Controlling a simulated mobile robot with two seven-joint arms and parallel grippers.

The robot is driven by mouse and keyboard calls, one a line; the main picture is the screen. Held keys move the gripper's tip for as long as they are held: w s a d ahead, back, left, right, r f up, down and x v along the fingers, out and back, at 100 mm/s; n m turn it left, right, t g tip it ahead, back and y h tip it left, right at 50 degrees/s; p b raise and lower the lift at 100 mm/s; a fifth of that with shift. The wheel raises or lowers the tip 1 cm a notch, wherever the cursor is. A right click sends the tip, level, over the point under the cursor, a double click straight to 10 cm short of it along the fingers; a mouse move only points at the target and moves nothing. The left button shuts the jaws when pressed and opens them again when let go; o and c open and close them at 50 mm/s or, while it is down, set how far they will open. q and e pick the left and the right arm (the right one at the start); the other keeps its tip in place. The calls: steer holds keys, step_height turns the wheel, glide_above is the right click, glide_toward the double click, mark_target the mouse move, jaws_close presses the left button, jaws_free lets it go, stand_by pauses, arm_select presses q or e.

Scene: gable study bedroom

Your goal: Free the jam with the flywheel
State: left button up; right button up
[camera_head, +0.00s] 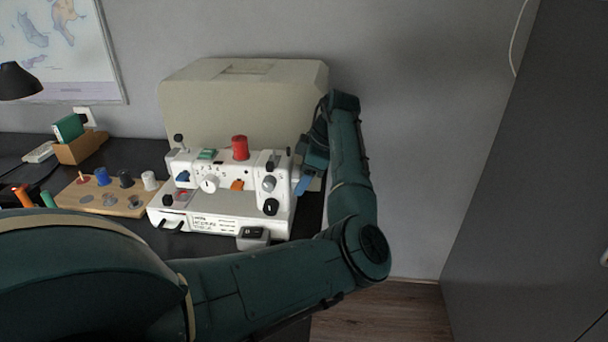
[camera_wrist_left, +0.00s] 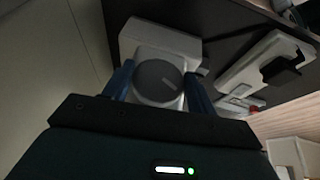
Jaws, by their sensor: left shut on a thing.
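A white sewing machine (camera_head: 215,187) with a red spool (camera_head: 240,148) on top stands on the dark desk. My left arm reaches round to its right side, and my left gripper (camera_head: 303,183) is there with its blue fingers against that side. In the left wrist view the round grey flywheel (camera_wrist_left: 158,82) sits between the two blue fingers, which are shut on it. The white end of the machine (camera_wrist_left: 150,35) shows behind the wheel. The jam itself cannot be made out. My right gripper is in neither view.
A large beige cover (camera_head: 245,98) stands behind the machine. A wooden spool board (camera_head: 112,193) lies to its left, and a small grey switch box (camera_head: 253,238) is in front. A grey wall and dark cabinet (camera_head: 540,190) stand right, with open floor between.

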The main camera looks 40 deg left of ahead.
arm_select(q)
steer(key=g, duration=0.1)
steer(key=g+h+p, duration=0.2)
steer(key=shift+w+a+m, duration=0.1)
steer(key=shift+w+m, duration=0.15)
steer(key=shift+m, duration=0.15)
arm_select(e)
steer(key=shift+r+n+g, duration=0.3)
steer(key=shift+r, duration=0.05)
arm_select(q)
steer(key=shift+p, duration=0.3)
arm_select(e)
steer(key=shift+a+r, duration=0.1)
arm_select(q)
steer(key=o, duration=1)
steer(key=shift+g, duration=0.3)
steer(key=shift+r, duration=0.1)
step_height(320, 180, up, 10)
steer(key=p, duration=0.3)
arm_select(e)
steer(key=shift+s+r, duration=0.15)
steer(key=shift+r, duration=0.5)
